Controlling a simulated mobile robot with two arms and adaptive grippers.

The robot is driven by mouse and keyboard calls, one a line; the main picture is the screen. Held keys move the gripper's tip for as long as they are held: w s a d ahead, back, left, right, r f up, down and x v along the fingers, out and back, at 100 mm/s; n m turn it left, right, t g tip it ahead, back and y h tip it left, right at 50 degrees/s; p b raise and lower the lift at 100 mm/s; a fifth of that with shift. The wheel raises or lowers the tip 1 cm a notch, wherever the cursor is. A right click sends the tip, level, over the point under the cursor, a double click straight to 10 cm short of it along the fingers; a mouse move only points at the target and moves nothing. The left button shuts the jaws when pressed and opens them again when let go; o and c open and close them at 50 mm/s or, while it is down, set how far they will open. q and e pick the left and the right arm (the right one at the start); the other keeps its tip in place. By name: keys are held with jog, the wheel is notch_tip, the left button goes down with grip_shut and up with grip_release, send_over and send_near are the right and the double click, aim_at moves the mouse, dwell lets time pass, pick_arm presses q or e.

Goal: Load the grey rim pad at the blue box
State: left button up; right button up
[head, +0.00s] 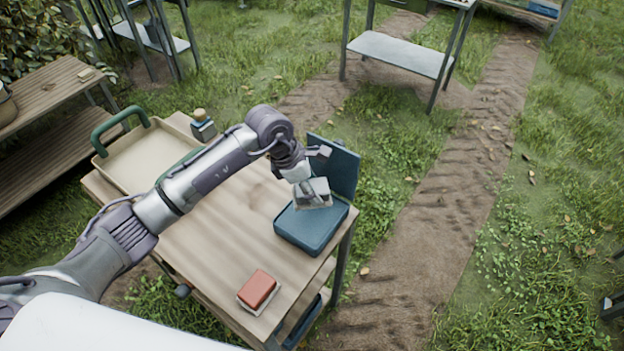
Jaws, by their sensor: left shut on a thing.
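The blue box (309,231) stands on the wooden table with its blue lid (337,168) raised at the back. My left gripper (312,192) is over the box, shut on a small grey block (320,201) with a pale lower edge. The fingers partly hide this block, and I cannot tell if it is the grey rim pad. It overlaps the box's back part in the picture; whether it touches the box is unclear. A red block (258,287) on a pale base lies near the table's front edge. My right gripper is not in view.
The wooden table (222,238) has clear room left of the box. A beige tray (150,158) with green handles and a small stamp-like item (202,126) are at its back left. A bench (48,92) stands left; a metal table (400,53) stands behind.

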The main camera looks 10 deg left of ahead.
pick_arm(q)
jog(key=shift+f+b, duration=1.55)
jog(key=shift+f, duration=1.4)
jog(key=shift+f+b, duration=0.5)
jog(key=shift+f, duration=0.05)
jog(key=shift+s+f, duration=0.15)
jog(key=shift+f, duration=0.05)
dwell(0.3)
jog(key=shift+r+p, duration=0.5)
jog(key=shift+r, duration=0.85)
jog(key=shift+r+p, duration=1.2)
jog(key=shift+r, duration=1.15)
